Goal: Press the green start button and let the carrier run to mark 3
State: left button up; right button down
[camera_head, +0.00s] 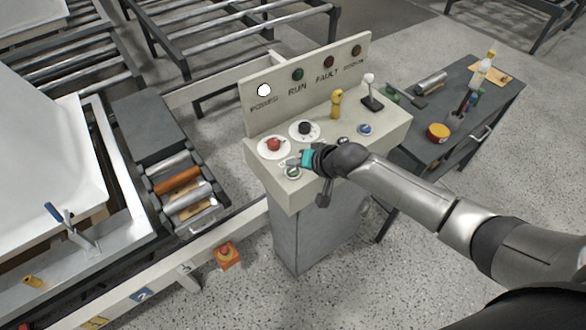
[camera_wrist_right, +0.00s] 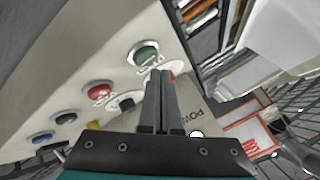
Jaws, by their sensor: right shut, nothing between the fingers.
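The green start button (camera_head: 292,171) sits at the front left corner of the control console. In the right wrist view the green button (camera_wrist_right: 145,54) is just left of the fingertips. My right gripper (camera_head: 297,161) is shut and empty, its tips close above the button; I cannot tell whether they touch it. In the wrist view its closed fingers (camera_wrist_right: 160,78) point toward the console. The carrier (camera_head: 122,232) with a white tub shell (camera_head: 45,165) stands at the left. Mark 2 (camera_head: 142,295) and mark 3 (camera_head: 187,269) are on the rail. My left gripper is not in view.
The white POWER lamp (camera_head: 264,90) is bright; the RUN lamp (camera_head: 298,74) looks dark. A tool bench (camera_head: 425,165) stands right.

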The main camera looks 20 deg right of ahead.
jog(key=shift+f, duration=0.1)
dwell(0.6)
jog(key=shift+f, duration=0.35)
